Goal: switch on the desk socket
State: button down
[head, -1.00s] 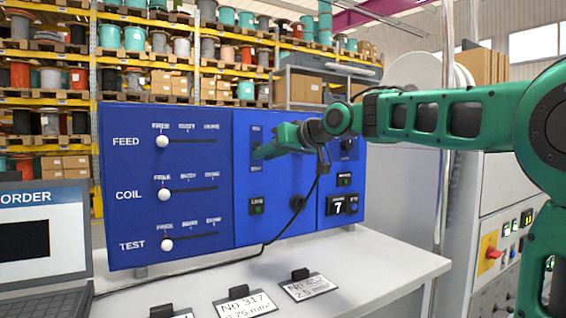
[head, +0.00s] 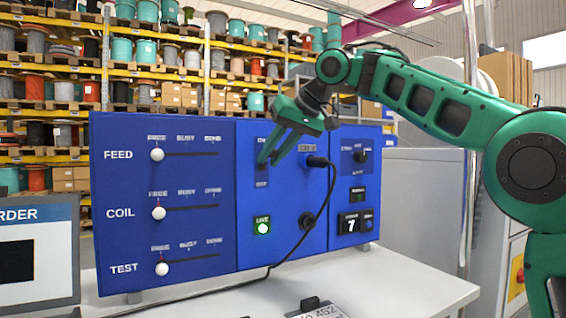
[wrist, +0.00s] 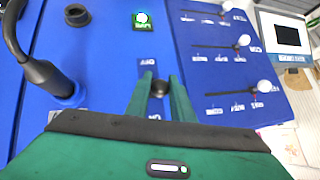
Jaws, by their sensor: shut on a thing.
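The desk socket is the middle section of a blue panel (head: 285,200). Its toggle switch (wrist: 160,87) shows as a dark knob between my fingers in the wrist view. My gripper (head: 268,160) is shut on this switch; the fingers hide much of it, so I cannot tell which way it leans. An "OFF" label (wrist: 147,62) is beside it. The LIVE lamp (head: 262,226) glows green, also in the wrist view (wrist: 142,19). A black plug (head: 318,162) sits in the upper socket, with a cable hanging down. The lower socket (head: 307,220) is empty.
FEED, COIL and TEST sliders (head: 158,154) are on the panel's left part. Its right part has a dial (head: 360,156) and a "7" display (head: 351,224). A label card (head: 325,312) lies on the white desk.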

jog(key=shift+w+d+r+g+h, duration=0.1)
jog(key=shift+w+r+g+h, duration=0.1)
jog(key=shift+r+g+h, duration=0.15)
dwell(0.3)
jog(key=shift+f, duration=0.1)
jog(key=c, duration=1.5)
grip_release()
jog(key=shift+c, duration=0.2)
jog(key=shift+s, duration=0.1)
jog(key=v, duration=1)
jog(key=shift+d, duration=0.25)
